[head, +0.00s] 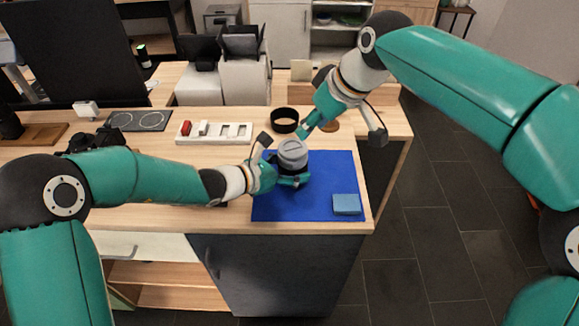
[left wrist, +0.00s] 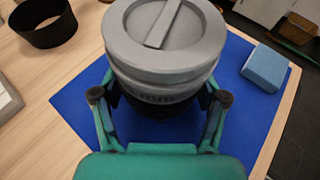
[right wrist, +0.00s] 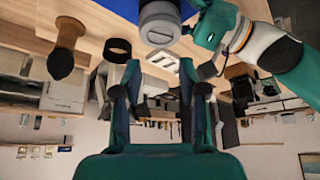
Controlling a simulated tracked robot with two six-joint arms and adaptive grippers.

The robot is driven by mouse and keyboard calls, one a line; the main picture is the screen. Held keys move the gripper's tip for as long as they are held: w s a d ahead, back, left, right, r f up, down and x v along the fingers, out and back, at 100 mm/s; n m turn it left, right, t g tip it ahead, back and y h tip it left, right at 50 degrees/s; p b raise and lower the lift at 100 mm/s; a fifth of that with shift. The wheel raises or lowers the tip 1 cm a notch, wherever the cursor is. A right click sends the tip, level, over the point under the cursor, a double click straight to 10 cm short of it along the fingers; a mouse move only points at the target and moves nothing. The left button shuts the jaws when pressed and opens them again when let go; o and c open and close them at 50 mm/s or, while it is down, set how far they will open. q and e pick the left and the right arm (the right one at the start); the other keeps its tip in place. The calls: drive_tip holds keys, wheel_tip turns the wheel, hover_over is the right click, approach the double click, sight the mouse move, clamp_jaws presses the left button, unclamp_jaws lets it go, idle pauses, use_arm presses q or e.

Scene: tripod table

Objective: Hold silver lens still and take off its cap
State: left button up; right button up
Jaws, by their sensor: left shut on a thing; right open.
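The silver lens (head: 292,160) stands upright on the blue mat (head: 283,207), its grey cap (left wrist: 165,32) on top with a raised bar across it. My left gripper (head: 283,180) is shut around the lower, dark part of the lens; its fingertips (left wrist: 160,98) show on both sides in the left wrist view. My right gripper (head: 304,137) is open and empty, just beyond and above the lens in the head view. In the right wrist view the lens (right wrist: 160,25) is at the top, beyond the open fingers (right wrist: 160,95) and apart from them.
A black ring (head: 284,120) stands behind the mat. A light blue block (head: 346,204) lies at the mat's front right corner. A white tray with small parts (head: 213,132) lies behind my left arm. The front middle of the mat is bare.

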sight(295, 148)
use_arm(q)
drive_tip(key=c, duration=0.4)
drive_tip(key=shift+o, duration=0.2)
use_arm(e)
drive_tip(key=o, duration=0.3)
drive_tip(key=shift+s, duration=0.1)
drive_tip(key=shift+o, duration=1.4)
drive_tip(key=shift+s+d, duration=0.2)
drive_tip(key=o, duration=0.5)
drive_tip(key=shift+d+r+g+h, duration=0.15)
drive_tip(key=shift+d+r+g, duration=0.1)
drive_tip(key=shift+r, duration=0.2)
drive_tip(key=shift+d+r+g+h, duration=0.15)
drive_tip(key=shift+r+g, duration=0.1)
drive_tip(key=shift+r, duration=0.15)
drive_tip(key=x, duration=1.2)
drive_tip(key=shift+w+a+r, duration=0.25)
drive_tip(key=shift+w+a, duration=0.05)
drive_tip(key=shift+a, duration=0.05)
drive_tip(key=shift+c, duration=0.3)
